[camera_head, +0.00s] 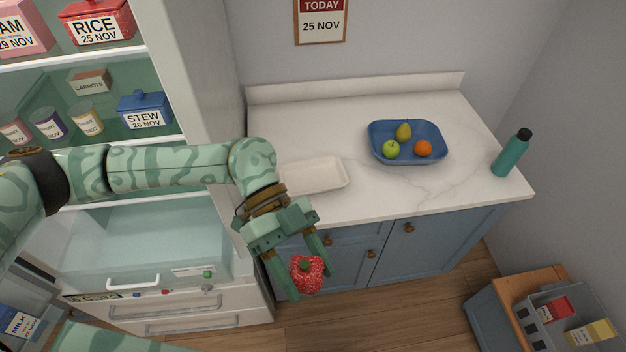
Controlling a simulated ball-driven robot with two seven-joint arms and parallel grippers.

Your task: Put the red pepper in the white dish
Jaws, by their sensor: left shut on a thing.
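The red pepper (307,275) is between the fingers of my left gripper (306,268), which is shut on it. The gripper points down and holds the pepper in front of the counter's lower cabinets, above the wooden floor. The white dish (316,174) lies on the left part of the counter, behind and above the gripper in the picture. Its left end is partly hidden by my left arm, and the visible part looks empty. My right gripper is not in view.
The marble counter (366,194) also bears a blue tray (407,159) with a pear, a green apple and an orange. A teal bottle (511,154) stands at its right end. An open fridge (200,60) is at left. A grey crate (560,315) sits at lower right.

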